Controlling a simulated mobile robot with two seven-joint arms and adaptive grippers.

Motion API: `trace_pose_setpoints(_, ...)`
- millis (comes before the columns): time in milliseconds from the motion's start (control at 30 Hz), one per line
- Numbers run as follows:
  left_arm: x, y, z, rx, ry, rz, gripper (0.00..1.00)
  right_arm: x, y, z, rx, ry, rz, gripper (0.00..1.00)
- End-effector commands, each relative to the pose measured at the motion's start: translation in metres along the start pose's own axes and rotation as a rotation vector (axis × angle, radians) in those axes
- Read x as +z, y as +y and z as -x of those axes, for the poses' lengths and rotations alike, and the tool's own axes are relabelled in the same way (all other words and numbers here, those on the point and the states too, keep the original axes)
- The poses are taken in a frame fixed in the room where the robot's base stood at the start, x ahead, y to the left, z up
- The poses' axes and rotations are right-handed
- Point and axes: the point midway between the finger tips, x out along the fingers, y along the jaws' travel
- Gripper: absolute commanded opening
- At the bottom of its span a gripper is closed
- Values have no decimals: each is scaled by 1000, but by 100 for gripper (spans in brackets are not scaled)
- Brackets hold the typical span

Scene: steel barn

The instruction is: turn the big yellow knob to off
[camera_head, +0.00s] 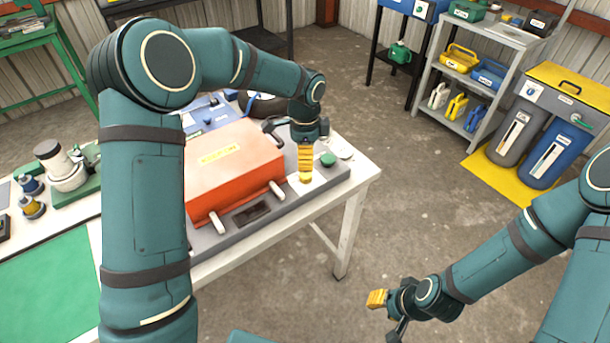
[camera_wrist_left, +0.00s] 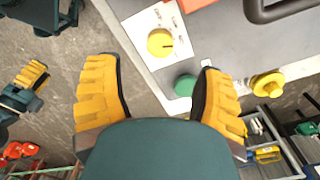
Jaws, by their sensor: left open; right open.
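A round yellow knob (camera_wrist_left: 160,42) sits on a white marked plate (camera_wrist_left: 148,22) at the corner of the grey machine in the left wrist view. A dark pointer line on it points roughly right; the plate's lettering is too small to read. My left gripper (camera_head: 305,180) points down over this plate in the head view, hiding most of the knob. My right gripper (camera_head: 377,299) hangs over the floor, away from the table, holding nothing visible.
A green knob (camera_head: 327,160) sits close beside the plate. Another yellow knob-like part (camera_wrist_left: 267,85) shows at the right in the wrist view. An orange-red cover (camera_head: 235,172) with white handles lies left of my left gripper.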

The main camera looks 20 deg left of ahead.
Motion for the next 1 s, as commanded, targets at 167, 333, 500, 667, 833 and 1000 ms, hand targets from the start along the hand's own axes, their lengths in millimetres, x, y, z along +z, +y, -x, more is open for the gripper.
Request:
trace_pose_setpoints(167,0,0,-38,3,-1,1,68,0,3,-8,0,2,1,37)
trace_pose_setpoints(333,0,0,-63,2,-1,1,68,-1,4,-12,0,4,1,37)
trace_pose_setpoints(500,0,0,-76,0,0,2,68,-1,5,-14,0,6,1,37)
trace_pose_setpoints(667,0,0,-79,0,1,2,68,-1,5,-14,0,6,1,37)
trace_pose_setpoints(833,0,0,-79,0,1,2,68,-2,5,-14,0,6,1,37)
trace_pose_setpoints(1000,0,0,-78,0,1,2,21,-2,5,-14,0,6,1,37)
